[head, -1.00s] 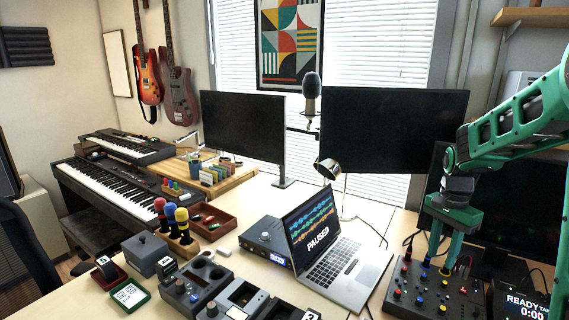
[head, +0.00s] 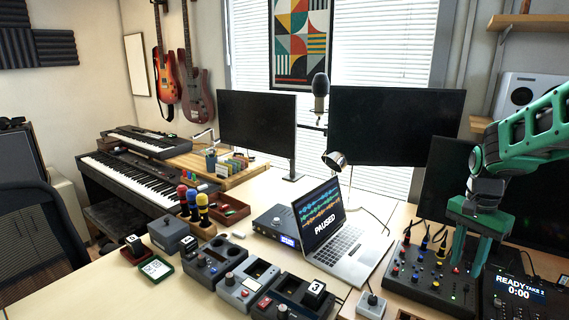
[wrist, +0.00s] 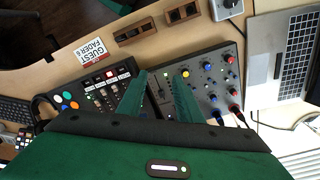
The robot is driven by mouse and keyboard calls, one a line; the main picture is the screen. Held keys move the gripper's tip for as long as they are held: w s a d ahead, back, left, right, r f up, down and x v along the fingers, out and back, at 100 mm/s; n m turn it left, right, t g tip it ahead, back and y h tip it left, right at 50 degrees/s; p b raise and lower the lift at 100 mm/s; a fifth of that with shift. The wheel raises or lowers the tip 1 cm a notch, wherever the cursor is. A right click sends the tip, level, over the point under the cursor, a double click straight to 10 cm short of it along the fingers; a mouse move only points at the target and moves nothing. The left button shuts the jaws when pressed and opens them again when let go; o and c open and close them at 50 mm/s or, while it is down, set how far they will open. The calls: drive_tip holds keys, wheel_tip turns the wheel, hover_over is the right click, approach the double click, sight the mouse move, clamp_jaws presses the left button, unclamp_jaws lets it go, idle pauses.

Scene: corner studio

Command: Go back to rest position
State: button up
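My gripper (head: 466,266) hangs from my green arm at the right of the head view, fingers pointing down. Its two green fingers stand apart with nothing held between them, so it is open. In the head view it is over the right side of a grey mixer box (head: 405,272) with coloured knobs. In the wrist view the parted fingers (wrist: 160,88) frame a fader strip between the mixer (wrist: 206,75) and a dark button panel (wrist: 96,92). Whether the fingertips touch the surface I cannot tell.
A laptop (head: 352,248) reading PAUSED stands left of the mixer. A display reading READY (head: 520,288) is right of my gripper. Dark monitors (head: 390,125) stand behind. A card reading GUEST FADER 6 (wrist: 90,52) lies near the button panel. Several boxes line the desk front.

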drive_tip(key=s+a+r+n, duration=0.1)
drive_tip(key=s+n, duration=0.2)
drive_tip(key=s, duration=0.9)
drive_tip(key=s+a+r+n, duration=0.1)
drive_tip(key=s+a+n, duration=0.1)
drive_tip(key=s, duration=1.1)
drive_tip(key=shift+a+n+y, duration=0.2)
drive_tip(key=shift+n+y, duration=0.1)
drive_tip(key=shift+n, duration=0.3)
drive_tip(key=shift+s, duration=0.1)
drive_tip(key=shift+w+f, duration=0.2)
drive_tip(key=shift+w, duration=0.45)
drive_tip(key=shift+o, duration=0.3)
drive_tip(key=shift+s+a, duration=0.1)
